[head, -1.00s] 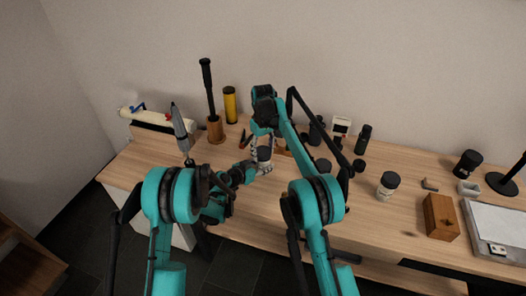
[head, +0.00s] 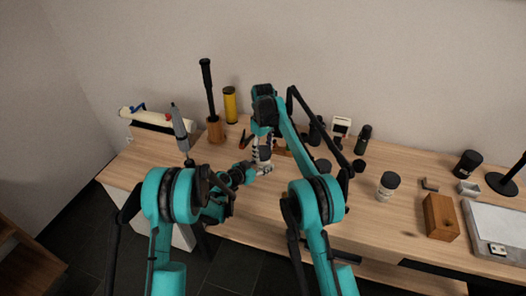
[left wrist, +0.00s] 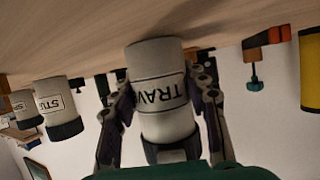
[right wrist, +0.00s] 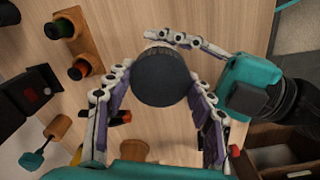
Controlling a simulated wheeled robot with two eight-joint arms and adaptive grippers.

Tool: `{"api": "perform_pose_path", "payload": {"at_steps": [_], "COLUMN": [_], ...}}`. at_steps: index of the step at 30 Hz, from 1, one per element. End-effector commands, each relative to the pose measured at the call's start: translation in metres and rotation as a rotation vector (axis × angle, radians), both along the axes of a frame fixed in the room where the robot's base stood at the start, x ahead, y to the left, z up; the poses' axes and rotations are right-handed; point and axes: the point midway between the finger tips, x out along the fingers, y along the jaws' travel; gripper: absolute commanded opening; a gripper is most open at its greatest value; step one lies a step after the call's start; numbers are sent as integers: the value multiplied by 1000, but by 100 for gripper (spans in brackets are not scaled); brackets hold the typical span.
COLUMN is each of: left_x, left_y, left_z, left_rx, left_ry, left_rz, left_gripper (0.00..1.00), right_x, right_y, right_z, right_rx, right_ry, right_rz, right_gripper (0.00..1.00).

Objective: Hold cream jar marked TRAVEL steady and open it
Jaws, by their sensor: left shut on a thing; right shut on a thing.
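The cream jar (left wrist: 160,92), white with a label reading "TRAV" upside down, is near the tabletop; whether its base touches is unclear. My left gripper (left wrist: 163,100) is shut around its body, one finger on each side. The jar's round black lid (right wrist: 160,76) fills the middle of the right wrist view, with a sliver of white body behind it. My right gripper (right wrist: 160,95) comes from above and is shut on the lid, its fingers at both sides. In the head view the jar (head: 264,154) is partly covered by the fingers. Any gap between lid and body is hidden.
A similar jar marked "STU" (left wrist: 58,103) stands apart. A wooden box (head: 440,216) and a grey tray (head: 495,225) are at the right. A yellow cylinder (head: 230,104) and a wooden holder with a black-handled tool (head: 215,130) stand behind.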

Motion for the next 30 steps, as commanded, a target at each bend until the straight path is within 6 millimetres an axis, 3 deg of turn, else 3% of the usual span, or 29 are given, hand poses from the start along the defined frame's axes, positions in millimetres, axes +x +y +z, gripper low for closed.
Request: {"api": "perform_pose_path", "payload": {"at_steps": [15,25,30], "left_x": [0,0,0], "left_y": [0,0,0], "left_z": [0,0,0], "left_rx": [0,0,0], "left_ry": [0,0,0], "left_rz": [0,0,0], "left_gripper": [0,0,0], "right_x": [0,0,0], "right_y": [0,0,0], "right_z": [18,19,38], "right_rx": [0,0,0], "right_ry": [0,0,0], "right_rz": [0,0,0], "right_gripper": [19,19,19]}}
